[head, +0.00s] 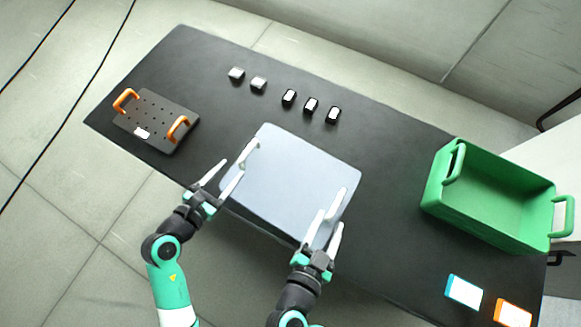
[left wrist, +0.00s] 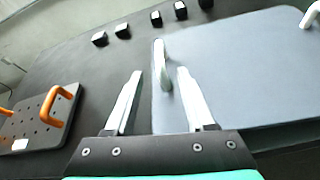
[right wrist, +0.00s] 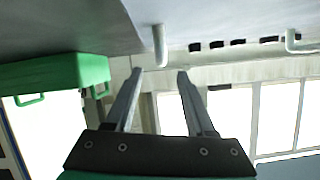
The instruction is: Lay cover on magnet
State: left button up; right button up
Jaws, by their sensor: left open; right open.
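A flat grey-blue panel with rounded corners (head: 290,180), likely the cover, lies on the dark table. It has a pale handle near its left edge (head: 250,154) and another near its right edge (head: 337,204). A dark perforated plate with two orange handles (head: 160,115) lies at the table's left end; I cannot tell if this is the magnet. My left gripper (head: 234,167) is open at the left handle, which shows between and beyond its fingers in the left wrist view (left wrist: 164,72). My right gripper (head: 331,216) is open near the right handle (right wrist: 160,45), its tips apparently short of it.
Several small dark blocks with pale tops (head: 311,106) stand in a row behind the panel. A green crate (head: 490,220) stands at the right. A blue-edged card (head: 464,291) and an orange-edged card (head: 512,313) lie at front right. Table between plate and panel is clear.

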aim_at(241, 159)
pick_arm(q)
jog(key=x, duration=0.8)
pick_arm(e)
jog(key=x, duration=0.8)
jog(key=shift+w, duration=0.1)
pick_arm(q)
jog(key=shift+c, duration=0.3)
pick_arm(e)
jog(key=shift+c, duration=0.3)
pick_arm(q)
grip_shut()
pick_arm(e)
grip_shut()
